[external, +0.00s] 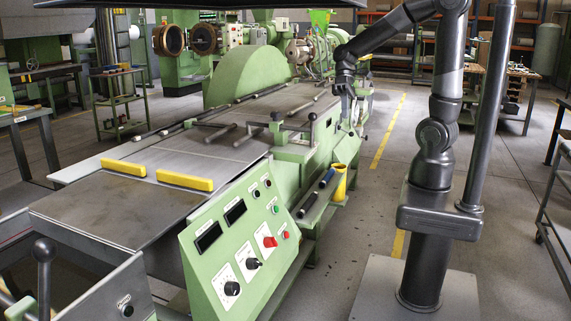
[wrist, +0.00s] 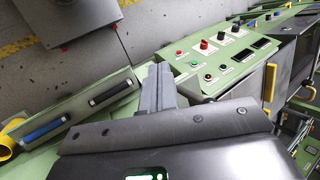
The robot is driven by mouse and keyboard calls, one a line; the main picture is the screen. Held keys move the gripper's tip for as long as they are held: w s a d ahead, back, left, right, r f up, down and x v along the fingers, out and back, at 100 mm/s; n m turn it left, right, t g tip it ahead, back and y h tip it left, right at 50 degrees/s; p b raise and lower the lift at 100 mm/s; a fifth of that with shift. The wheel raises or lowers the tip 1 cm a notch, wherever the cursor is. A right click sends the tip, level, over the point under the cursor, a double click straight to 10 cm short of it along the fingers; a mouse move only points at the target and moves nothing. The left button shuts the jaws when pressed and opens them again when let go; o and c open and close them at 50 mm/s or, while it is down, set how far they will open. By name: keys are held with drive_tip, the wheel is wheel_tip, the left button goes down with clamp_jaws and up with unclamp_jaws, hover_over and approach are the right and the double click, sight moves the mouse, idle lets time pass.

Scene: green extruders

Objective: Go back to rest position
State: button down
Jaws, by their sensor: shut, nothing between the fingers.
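My gripper (external: 347,104) hangs from my black arm at the right side of the green machine (external: 240,82), in the external view. It points down near the machine's edge and is small there. In the wrist view, the grey fingers (wrist: 158,84) of my gripper are together with nothing between them. They stick out over the machine's side, between the tool ledge and the control panel as seen from there.
The control panel (external: 240,232) with knobs and a red button is at the machine's near end. A yellow cup (external: 340,182) and a ledge with blue and black handles (wrist: 110,92) are on its side. Two yellow handles (external: 185,180) lie on top.

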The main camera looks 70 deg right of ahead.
drive_tip(key=s+d+r+t+h, duration=0.4)
drive_tip(key=s+r+t+h, duration=0.2)
drive_tip(key=s+t, duration=0.1)
drive_tip(key=shift+s+r+t, duration=0.15)
drive_tip(key=shift+r+t, duration=0.15)
drive_tip(key=shift+r, duration=0.1)
idle(0.8)
